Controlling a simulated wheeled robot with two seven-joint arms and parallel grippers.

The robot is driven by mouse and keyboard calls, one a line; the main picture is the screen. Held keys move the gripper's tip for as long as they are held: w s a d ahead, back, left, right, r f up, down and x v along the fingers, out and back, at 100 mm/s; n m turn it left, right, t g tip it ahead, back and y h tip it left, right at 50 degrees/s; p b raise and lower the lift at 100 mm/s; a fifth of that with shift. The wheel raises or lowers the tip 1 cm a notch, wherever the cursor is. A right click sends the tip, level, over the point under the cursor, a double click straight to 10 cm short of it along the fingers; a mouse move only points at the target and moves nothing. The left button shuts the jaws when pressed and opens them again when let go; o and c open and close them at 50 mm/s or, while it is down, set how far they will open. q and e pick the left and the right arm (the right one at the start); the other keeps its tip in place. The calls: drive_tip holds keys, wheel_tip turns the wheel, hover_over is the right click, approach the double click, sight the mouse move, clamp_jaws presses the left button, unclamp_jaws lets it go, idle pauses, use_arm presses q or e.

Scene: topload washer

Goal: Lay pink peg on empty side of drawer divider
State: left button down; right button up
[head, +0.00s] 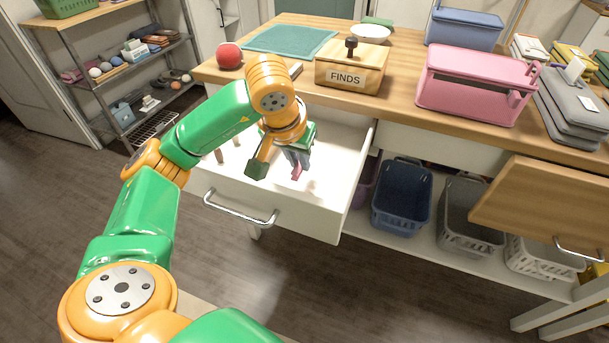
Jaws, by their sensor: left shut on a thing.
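The white drawer (328,215) is pulled out below the wooden worktop. My left gripper (283,167) is inside or just above it, pointing down. It is shut on the pink peg (297,173), whose lower end shows below the fingers, over the right part of the drawer. My wrist and fingers hide the middle of the drawer, and I cannot make out the divider clearly. Small brownish pieces (219,156) show in the drawer's left part. I cannot tell whether the peg touches the drawer floor. My right gripper is not in view.
A FINDS box (349,68), a pink bin (474,88), a red ball (229,55) and a teal cloth (290,40) are on the worktop. A wooden panel with a handle (545,205) juts out at right. Baskets, including a blue one (402,196), stand below.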

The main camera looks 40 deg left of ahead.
sight(304, 184)
use_arm(q)
drive_tip(key=x, duration=0.5)
drive_tip(key=shift+d+f, duration=0.2)
drive_tip(key=shift+f, duration=0.05)
drive_tip(key=shift+f, duration=0.2)
drive_tip(key=c, duration=0.9)
unclamp_jaws()
